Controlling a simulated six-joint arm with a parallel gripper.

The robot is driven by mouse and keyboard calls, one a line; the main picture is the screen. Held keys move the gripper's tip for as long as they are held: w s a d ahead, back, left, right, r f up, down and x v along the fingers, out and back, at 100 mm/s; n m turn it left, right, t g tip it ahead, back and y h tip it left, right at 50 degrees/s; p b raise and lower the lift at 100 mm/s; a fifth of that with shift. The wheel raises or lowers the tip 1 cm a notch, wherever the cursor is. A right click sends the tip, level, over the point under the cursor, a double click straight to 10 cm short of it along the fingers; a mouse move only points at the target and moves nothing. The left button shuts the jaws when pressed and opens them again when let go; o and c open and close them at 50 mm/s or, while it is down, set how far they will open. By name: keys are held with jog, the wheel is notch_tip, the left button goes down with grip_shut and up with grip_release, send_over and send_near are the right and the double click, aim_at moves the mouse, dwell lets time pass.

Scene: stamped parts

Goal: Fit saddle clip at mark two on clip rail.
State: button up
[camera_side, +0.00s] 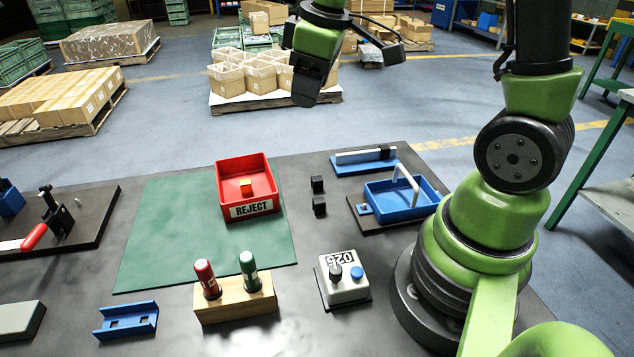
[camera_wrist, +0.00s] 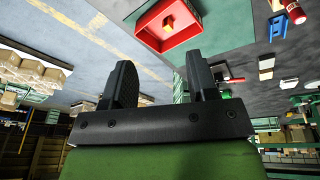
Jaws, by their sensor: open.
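The likely clip rail (camera_side: 352,157) is a pale bar on a blue base at the back right of the table in the side view. A black clip-like block (camera_side: 384,151) sits near its right end; the marks are too small to read. Two small black blocks, probably saddle clips, lie loose left of the rail, one farther back (camera_side: 316,184) and one nearer (camera_side: 319,206). My gripper (camera_side: 348,80) is high above and beyond the table's back edge, apart from all of these. In the wrist view its two fingers (camera_wrist: 160,65) stand apart with nothing between them.
A red REJECT tray (camera_side: 252,210) holding an orange cube stands on a green mat (camera_side: 165,235). A blue tray with a pale handle (camera_side: 398,208) is near the rail. A white button box (camera_side: 343,285) and a wooden marker holder (camera_side: 235,298) stand in front.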

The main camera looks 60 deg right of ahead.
jog(key=w+d+f+n+g, duration=0.25)
jog(key=d+f+n, duration=0.2)
jog(key=f, duration=0.45)
send_over(316, 178)
jog(key=shift+n, duration=0.45)
jog(key=f, duration=0.8)
jog(key=shift+d+f, duration=0.15)
jog(key=shift+d, duration=0.1)
jog(key=shift+s+a+f, duration=0.1)
jog(key=shift+f, duration=1.45)
jog(key=shift+a+f, duration=0.1)
jog(key=shift+f, duration=1.4)
grip_shut()
jog(key=shift+r, duration=0.1)
jog(key=shift+r, duration=0.25)
notch_tip(316, 178, up, 8)
jog(key=shift+d+r, duration=0.1)
jog(key=shift+r, duration=0.05)
jog(key=s+d, duration=0.1)
jog(key=d, duration=0.3)
jog(key=s+d+r, duration=0.1)
jog(key=s+d, duration=0.1)
jog(key=d, duration=0.3)
jog(key=s+d, duration=0.2)
jog(key=d, duration=0.2)
jog(key=shift+d+r, duration=0.3)
jog(key=shift+d, duration=0.1)
